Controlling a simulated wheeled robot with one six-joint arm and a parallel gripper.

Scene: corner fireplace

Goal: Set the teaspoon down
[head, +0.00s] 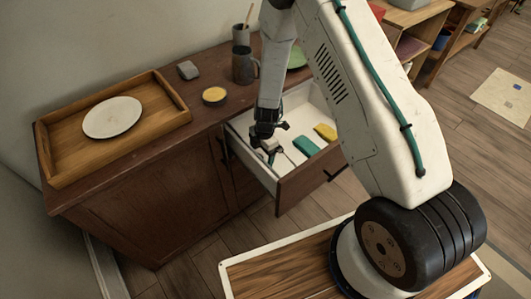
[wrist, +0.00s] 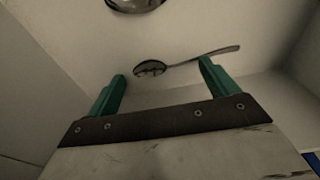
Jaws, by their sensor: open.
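The teaspoon (wrist: 188,60) is a metal spoon lying on the pale floor of the open drawer (head: 240,143). In the wrist view its bowl is at the left and its handle slants up to the right. My gripper (head: 270,154) is down inside the drawer at its left part. In the wrist view its two green fingers (wrist: 161,70) are spread apart, with the teaspoon beyond their tips and nothing held. Whether a fingertip touches the handle, I cannot tell. In the head view the gripper mostly hides the teaspoon.
A second metal spoon bowl (wrist: 135,3) shows at the wrist view's top edge. The drawer also holds a green item (head: 306,146) and a yellow item (head: 325,132). On the cabinet top are a wooden tray (head: 60,165) with a white plate (head: 112,117), a round dish (head: 214,96) and a mug (head: 244,67).

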